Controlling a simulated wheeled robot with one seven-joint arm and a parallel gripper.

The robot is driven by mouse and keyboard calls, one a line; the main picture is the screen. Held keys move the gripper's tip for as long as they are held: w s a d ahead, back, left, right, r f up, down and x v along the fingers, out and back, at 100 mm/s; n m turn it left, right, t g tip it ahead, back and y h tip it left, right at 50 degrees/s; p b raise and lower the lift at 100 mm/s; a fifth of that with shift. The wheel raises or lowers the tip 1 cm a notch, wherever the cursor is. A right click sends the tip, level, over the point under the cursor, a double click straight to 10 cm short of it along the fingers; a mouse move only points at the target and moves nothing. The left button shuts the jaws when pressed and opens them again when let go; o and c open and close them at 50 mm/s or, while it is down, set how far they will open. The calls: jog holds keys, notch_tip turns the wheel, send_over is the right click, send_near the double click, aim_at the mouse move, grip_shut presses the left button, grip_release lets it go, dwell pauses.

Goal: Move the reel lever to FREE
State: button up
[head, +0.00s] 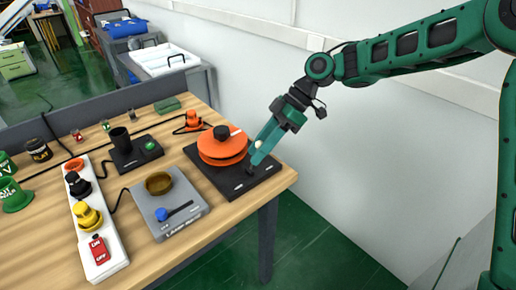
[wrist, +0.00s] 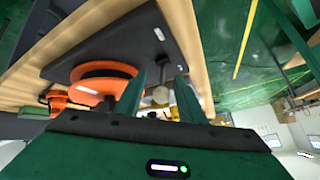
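The orange reel (head: 222,148) sits on a black base plate (head: 212,180) at the right end of the wooden table. It also shows in the wrist view (wrist: 100,84). The reel lever stands on the plate's right part; its pale round knob (wrist: 160,95) shows between my fingers in the wrist view. Small white labels mark the plate, too small to read. My gripper (head: 258,156) reaches down over the lever from the upper right. In the wrist view its two fingers (wrist: 159,80) are apart, on either side of the knob, with visible gaps. The lever's foot is partly hidden.
A grey box (head: 180,228) with a blue-handled switch and a brass-coloured dish stands left of the plate. A white power strip (head: 112,245) with plugs and a red switch lies further left. A white wall (head: 380,180) rises behind the table's right side.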

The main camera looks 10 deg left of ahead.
jog(key=v, duration=1)
jog(key=shift+w+r, duration=0.2)
jog(key=shift+w, duration=0.05)
jog(key=shift+d, duration=0.1)
